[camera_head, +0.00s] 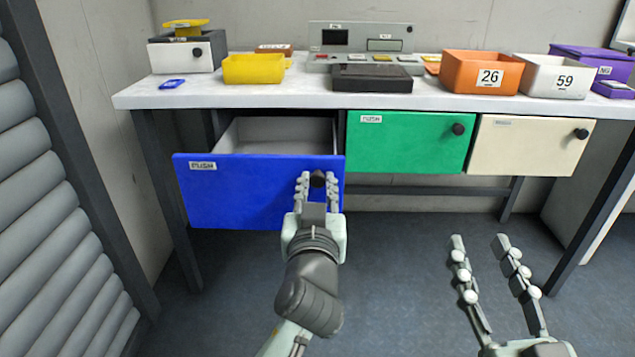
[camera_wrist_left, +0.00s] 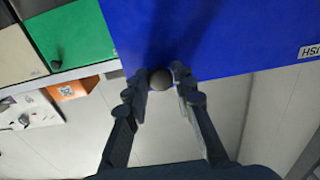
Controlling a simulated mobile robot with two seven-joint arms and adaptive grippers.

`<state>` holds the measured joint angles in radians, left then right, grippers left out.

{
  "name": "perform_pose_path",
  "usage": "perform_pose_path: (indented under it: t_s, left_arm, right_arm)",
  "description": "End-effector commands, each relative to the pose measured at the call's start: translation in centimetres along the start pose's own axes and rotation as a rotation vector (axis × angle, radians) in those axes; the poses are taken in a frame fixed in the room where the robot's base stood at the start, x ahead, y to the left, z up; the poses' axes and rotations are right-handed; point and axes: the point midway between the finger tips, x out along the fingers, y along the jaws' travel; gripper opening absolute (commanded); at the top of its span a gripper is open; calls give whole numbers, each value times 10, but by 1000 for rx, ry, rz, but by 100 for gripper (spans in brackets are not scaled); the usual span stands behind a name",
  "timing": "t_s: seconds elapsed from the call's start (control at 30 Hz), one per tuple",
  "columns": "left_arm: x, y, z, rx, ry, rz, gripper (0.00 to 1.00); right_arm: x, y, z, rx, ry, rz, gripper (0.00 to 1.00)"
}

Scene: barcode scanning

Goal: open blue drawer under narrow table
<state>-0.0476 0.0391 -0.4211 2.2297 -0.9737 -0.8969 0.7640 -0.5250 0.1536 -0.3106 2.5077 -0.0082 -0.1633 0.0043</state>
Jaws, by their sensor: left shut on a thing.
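The blue drawer (camera_head: 240,195) under the left part of the narrow table (camera_head: 290,94) is pulled out. Its pale inside shows behind the blue front, and the part I see looks empty. My left gripper (camera_head: 317,180) is shut on the drawer's round dark knob at the front's right side. The left wrist view shows the knob (camera_wrist_left: 160,79) between the two fingers, against the blue front (camera_wrist_left: 210,35). My right gripper (camera_head: 479,240) is open and empty over the floor at the lower right, apart from the drawers.
A closed green drawer (camera_head: 408,146) and a closed cream drawer (camera_head: 520,148) sit right of the blue one. On the table stand a yellow bin (camera_head: 253,70), an orange bin (camera_head: 465,75) and a white bin (camera_head: 540,83). A grey shutter (camera_head: 45,220) stands at the left. The floor is clear.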

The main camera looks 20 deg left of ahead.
Motion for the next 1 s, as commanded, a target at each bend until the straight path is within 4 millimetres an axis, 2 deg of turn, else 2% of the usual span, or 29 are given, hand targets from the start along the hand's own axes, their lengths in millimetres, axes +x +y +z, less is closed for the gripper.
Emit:
perform_pose_path:
  t_s: [0.3,0.33,0.5,0.83,1.0]
  left_arm:
    - [0,-1,-1,1,1,-2,0]
    - [0,-1,0,1,1,-2,27]
    - [0,0,0,1,1,-1,45]
    - [-4,0,0,0,-1,1,45]
    - [-28,0,1,-2,-4,0,45]
  right_arm:
    - [0,0,-1,1,2,0,40]
    - [0,0,-1,1,2,-1,40]
    - [0,0,-1,1,2,-1,40]
    - [0,0,0,0,2,1,40]
    - [0,0,0,1,2,0,40]
